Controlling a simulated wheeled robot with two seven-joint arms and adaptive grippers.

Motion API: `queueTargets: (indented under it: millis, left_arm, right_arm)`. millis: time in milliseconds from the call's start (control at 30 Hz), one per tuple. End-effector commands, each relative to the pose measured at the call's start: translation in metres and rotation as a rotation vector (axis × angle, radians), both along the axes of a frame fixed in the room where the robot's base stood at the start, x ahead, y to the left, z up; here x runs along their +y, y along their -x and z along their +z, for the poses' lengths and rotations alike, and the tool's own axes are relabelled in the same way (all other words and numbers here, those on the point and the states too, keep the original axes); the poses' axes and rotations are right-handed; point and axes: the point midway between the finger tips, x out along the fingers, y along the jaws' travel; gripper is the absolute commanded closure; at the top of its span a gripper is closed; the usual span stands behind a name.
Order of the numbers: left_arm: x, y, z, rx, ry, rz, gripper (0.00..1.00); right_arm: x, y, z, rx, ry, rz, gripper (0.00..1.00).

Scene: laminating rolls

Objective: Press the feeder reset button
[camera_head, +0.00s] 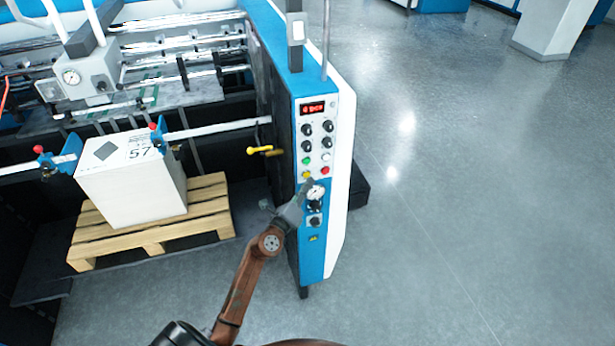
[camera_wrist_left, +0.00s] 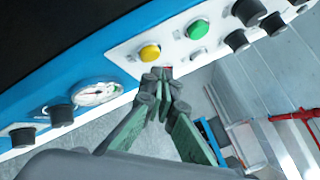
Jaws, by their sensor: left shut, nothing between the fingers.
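The blue and white control panel (camera_head: 318,228) carries a green button (camera_head: 306,160), a white button (camera_head: 325,157), a yellow button (camera_head: 306,174) and a red button (camera_head: 325,170). I cannot read which is labelled feeder reset. My left gripper (camera_head: 309,185) is shut and empty, just below the yellow and red buttons. In the left wrist view, its fingertips (camera_wrist_left: 161,76) are close to the yellow button (camera_wrist_left: 150,52) and largely cover the red button (camera_wrist_left: 167,69). Contact cannot be told. The green button (camera_wrist_left: 197,29) is clear. My right gripper is out of view.
Black knobs (camera_head: 318,135) and a red display (camera_head: 312,108) sit above the buttons; a gauge (camera_head: 315,192) sits below them. A yellow-handled lever (camera_head: 260,150) juts out left of the panel. A white box (camera_head: 130,185) stands on a pallet (camera_head: 205,208). The floor at right is clear.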

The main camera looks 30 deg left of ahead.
Motion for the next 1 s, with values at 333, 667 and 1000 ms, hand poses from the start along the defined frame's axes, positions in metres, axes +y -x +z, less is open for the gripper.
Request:
queueTargets:
  millis: [333, 667, 1000]
  left_arm:
    - [-0.0004, 0.0001, 0.0, 0.0, 0.0, 0.0, 1.0]
    - [-0.0004, 0.0001, -0.0001, 0.0, 0.0, 0.0, 1.0]
    - [-0.0001, -0.0001, -0.0001, 0.0, 0.0, 0.0, 1.0]
  right_arm:
    - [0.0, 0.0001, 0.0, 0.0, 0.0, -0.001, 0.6]
    - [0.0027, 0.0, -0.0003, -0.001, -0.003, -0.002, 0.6]
    - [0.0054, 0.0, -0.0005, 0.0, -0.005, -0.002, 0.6]
